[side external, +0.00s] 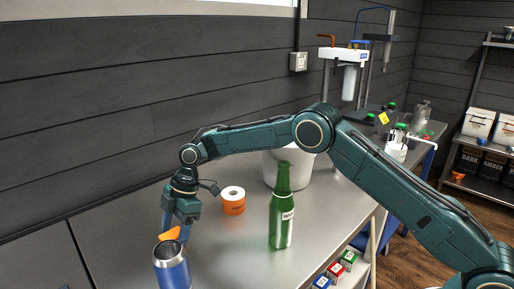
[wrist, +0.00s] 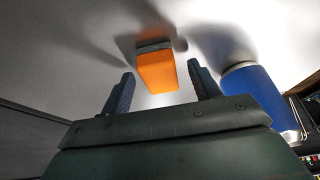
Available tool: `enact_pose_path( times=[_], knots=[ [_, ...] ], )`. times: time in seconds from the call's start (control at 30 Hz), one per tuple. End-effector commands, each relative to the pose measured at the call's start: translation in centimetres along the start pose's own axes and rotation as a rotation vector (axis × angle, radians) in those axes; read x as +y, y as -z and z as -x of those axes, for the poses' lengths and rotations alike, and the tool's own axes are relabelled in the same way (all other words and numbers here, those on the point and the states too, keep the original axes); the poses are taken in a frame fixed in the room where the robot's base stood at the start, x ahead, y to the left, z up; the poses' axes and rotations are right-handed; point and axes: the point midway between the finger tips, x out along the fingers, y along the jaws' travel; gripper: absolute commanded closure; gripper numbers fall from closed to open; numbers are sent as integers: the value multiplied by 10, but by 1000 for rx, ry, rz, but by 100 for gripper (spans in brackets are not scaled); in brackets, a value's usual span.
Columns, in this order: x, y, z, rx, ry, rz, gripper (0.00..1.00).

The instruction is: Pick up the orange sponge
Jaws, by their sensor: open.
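The orange sponge (wrist: 157,74) shows in the wrist view with a grey strip along its far edge. In the side external view the sponge (side external: 171,234) is a small orange patch, partly hidden behind the blue container and a finger. My gripper (side external: 177,232) points down over the table. In the wrist view my gripper (wrist: 161,72) is open, with one finger left and one right of the sponge. Nothing is held.
The blue cylindrical container (side external: 172,265) stands close by, just right of the right finger in the wrist view (wrist: 255,95). A green bottle (side external: 282,208), an orange-and-white roll (side external: 232,201) and a white bucket (side external: 288,170) stand farther right. The grey table (side external: 228,262) is clear between container and bottle.

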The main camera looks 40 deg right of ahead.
Motion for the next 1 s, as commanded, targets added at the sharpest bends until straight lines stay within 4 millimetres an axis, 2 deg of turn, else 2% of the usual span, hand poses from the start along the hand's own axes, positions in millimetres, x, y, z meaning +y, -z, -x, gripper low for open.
enact_pose_path(
  times=[0.13,0.57,0.67,0.8,0.83,1.0],
  knots=[
    [0,0,-6,0,0,2,38],
    [0,0,-5,0,0,1,38],
    [0,0,-5,0,0,1,54],
    [0,0,-5,0,0,1,81],
    [0,0,-5,0,0,1,86],
    [0,0,-5,0,0,1,86]
  ],
)
